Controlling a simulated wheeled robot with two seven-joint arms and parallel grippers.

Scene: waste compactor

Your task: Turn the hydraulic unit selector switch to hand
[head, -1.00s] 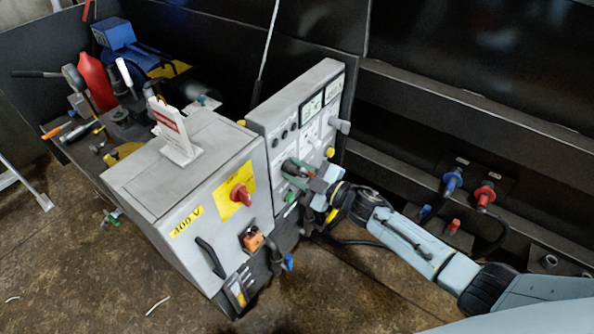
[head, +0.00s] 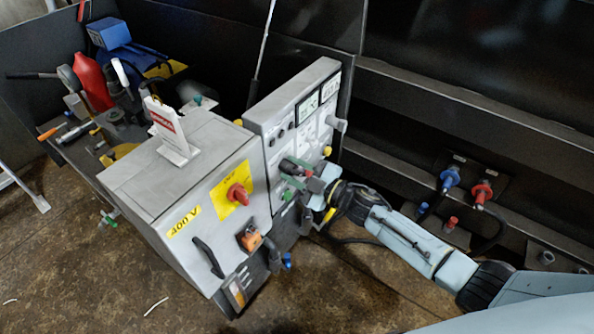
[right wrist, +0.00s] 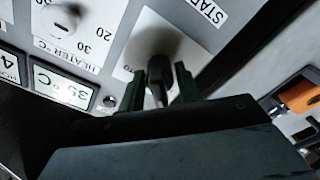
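The grey control panel (head: 283,120) stands upright on the far side of the grey cabinet. In the right wrist view, a dark selector knob (right wrist: 157,42) sits on a white label plate whose lettering is mostly covered. My right gripper (right wrist: 171,82) is at this knob, with one dark green finger on each side of its handle. I cannot tell whether the fingers press on it. In the head view, my right gripper (head: 297,174) reaches the lower part of the panel from the right and partly hides the switch. My left gripper is not in view.
A heater dial (right wrist: 62,20) is beside the knob. The cabinet carries a red rotary switch (head: 238,195) on a yellow plate and an orange switch (head: 249,238). Blue and red connectors (head: 481,193) are on the dark wall at right. Open floor lies in front.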

